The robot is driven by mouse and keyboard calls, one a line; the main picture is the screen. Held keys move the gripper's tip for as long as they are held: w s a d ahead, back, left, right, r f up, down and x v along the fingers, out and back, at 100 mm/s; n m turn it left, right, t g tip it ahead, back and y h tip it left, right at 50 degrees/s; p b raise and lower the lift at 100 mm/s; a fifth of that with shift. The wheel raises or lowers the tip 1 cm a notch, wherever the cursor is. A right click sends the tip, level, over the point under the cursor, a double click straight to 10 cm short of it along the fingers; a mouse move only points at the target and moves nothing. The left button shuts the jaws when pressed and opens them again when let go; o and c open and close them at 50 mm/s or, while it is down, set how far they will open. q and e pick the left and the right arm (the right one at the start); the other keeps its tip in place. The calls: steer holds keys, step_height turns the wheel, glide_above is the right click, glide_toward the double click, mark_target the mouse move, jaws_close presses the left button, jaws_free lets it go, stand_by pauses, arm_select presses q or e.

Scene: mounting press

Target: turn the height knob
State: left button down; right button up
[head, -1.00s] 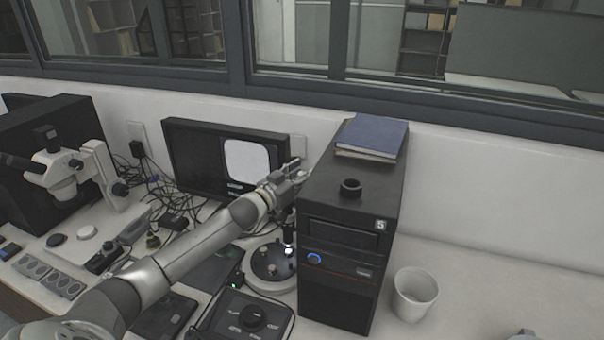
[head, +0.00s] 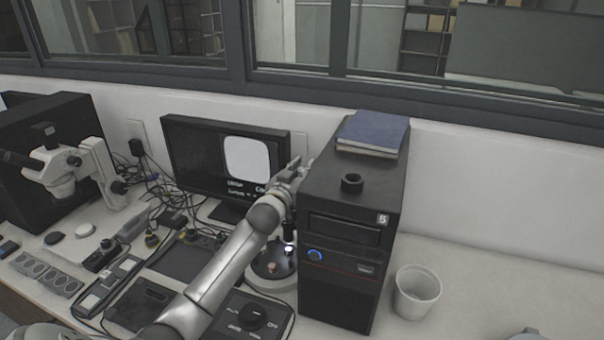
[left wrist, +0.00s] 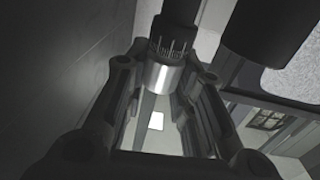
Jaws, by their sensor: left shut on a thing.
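The press (head: 272,268), with a round black base and a lit spot, stands just left of the black computer tower. Its upper part is mostly hidden by my left arm and the tower. My left gripper (head: 298,172) is at the top of the press, beside the tower's upper left edge. In the left wrist view, a dark cylinder with white scale marks and a bright metal collar, which I take as the height knob (left wrist: 158,76), sits between the fingers of my left gripper (left wrist: 165,85). The gripper is shut on it. My right gripper is not in view.
A monitor (head: 195,165) is behind. A control box with a dial (head: 253,317) lies in front. A white cup (head: 417,292) stands right.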

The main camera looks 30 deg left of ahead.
arm_select(q)
steer(key=shift+r+n+y+b, duration=0.2)
steer(key=shift+n+y+b, duration=0.4)
steer(key=shift+y, duration=0.5)
steer(key=shift+g, duration=0.3)
steer(key=c, duration=1.5)
jaws_free()
steer(key=o, duration=0.3)
steer(key=shift+f, duration=0.1)
steer(key=shift+s+d+f, duration=0.15)
steer(key=shift+s+d, duration=0.05)
steer(key=shift+s, duration=0.25)
steer(key=v, duration=1.1)
